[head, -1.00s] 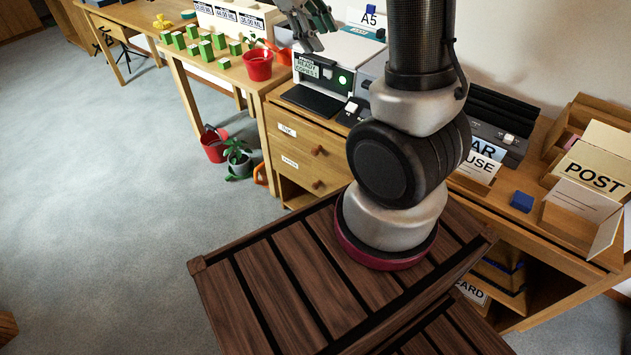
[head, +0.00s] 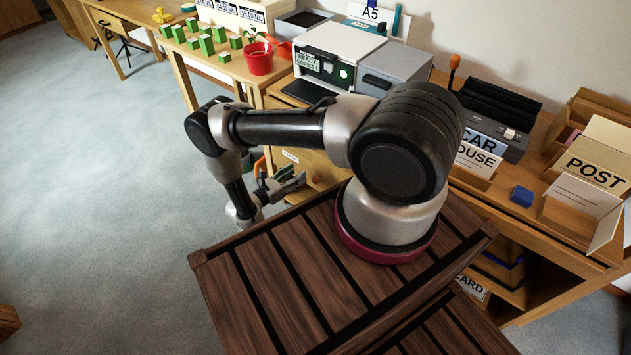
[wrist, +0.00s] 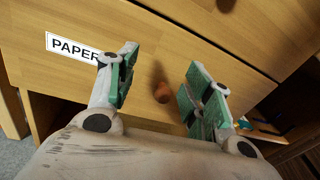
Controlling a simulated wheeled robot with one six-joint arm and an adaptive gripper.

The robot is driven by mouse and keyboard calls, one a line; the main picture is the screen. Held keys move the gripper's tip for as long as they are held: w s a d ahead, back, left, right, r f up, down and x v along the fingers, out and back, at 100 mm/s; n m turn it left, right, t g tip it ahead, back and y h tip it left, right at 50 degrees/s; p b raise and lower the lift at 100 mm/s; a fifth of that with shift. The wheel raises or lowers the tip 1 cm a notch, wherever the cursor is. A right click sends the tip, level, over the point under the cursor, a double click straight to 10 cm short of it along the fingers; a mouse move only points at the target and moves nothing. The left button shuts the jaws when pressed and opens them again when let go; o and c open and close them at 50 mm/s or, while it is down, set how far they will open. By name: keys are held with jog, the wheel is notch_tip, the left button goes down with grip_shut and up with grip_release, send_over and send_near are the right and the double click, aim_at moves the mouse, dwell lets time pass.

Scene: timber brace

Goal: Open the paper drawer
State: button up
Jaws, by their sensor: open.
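The paper drawer (wrist: 60,72) shows in the wrist view as a wooden front with a white label reading PAPER (wrist: 72,47). Its round wooden knob (wrist: 161,92) lies between my open fingers in the picture, ahead of them; I cannot tell how far. The drawer looks shut. My gripper (wrist: 159,93) is open and empty, with green finger pads, facing the drawer. In the head view my gripper (head: 282,186) is low beside the desk's drawer fronts. My arm hides most of the upper drawer and part of the paper drawer there.
Above the paper drawer is another drawer front (wrist: 220,30). An open shelf space lies below it. A printer (head: 335,65) with a green light stands on the desk. A red pot (head: 259,58) stands on the table at left. Grey floor is free at left.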

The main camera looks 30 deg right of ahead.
aim_at(314, 182)
jog(key=s+f+n, duration=0.1)
jog(key=f, duration=0.1)
jog(key=s+d+f+n+t, duration=0.1)
jog(key=f, duration=0.1)
jog(key=s+f+t, duration=0.1)
jog(key=s+f, duration=0.1)
jog(key=shift+s+d+f+n, duration=0.1)
jog(key=shift+d+f+n, duration=0.15)
jog(key=shift+d+n, duration=0.15)
jog(key=x, duration=0.6)
jog(key=shift+w+d, duration=0.2)
jog(key=shift+d, duration=0.15)
grip_shut()
